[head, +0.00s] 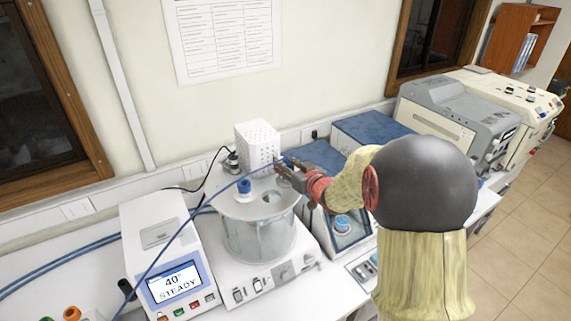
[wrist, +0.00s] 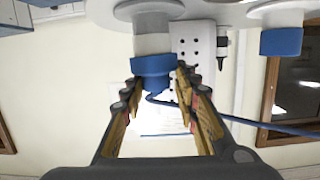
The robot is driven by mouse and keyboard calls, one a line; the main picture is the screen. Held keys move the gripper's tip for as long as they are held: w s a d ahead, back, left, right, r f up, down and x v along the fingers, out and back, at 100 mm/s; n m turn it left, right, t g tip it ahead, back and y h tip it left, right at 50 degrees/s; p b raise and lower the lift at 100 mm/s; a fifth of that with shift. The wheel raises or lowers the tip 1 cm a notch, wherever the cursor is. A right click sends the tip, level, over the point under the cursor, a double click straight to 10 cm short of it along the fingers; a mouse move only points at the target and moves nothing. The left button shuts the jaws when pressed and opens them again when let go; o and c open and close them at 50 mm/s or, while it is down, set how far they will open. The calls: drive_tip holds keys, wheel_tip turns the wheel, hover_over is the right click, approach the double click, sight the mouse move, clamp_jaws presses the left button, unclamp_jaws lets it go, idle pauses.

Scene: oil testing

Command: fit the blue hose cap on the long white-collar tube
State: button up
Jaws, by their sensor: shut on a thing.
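The blue hose cap (wrist: 152,72) is between the fingertips of my gripper (wrist: 158,80), which is shut on it. The wrist view appears upside down. There the cap meets the end of a white collar (wrist: 152,43) with a wide white flange, in line with it; I cannot tell how fully it is seated. In the head view my gripper (head: 283,168) is above the back right of the bath lid (head: 232,207), and the fingers mostly hide cap and collar. The long tube's lower part is not clear.
Another blue cap (head: 244,186) on a white collar stands on the lid's left. A blue hose (head: 175,237) arcs left from my gripper. A perforated white box (head: 258,145) stands behind the bath. A display unit (head: 165,260) is left; a blue-topped instrument (head: 340,205) is right.

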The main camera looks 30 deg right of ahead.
drive_tip(key=shift+f, duration=0.1)
drive_tip(key=o, duration=0.8)
drive_tip(key=shift+c, duration=0.2)
drive_tip(key=p+v, duration=0.3)
drive_tip(key=v, duration=0.8)
drive_tip(key=shift+d, duration=0.1)
idle(0.4)
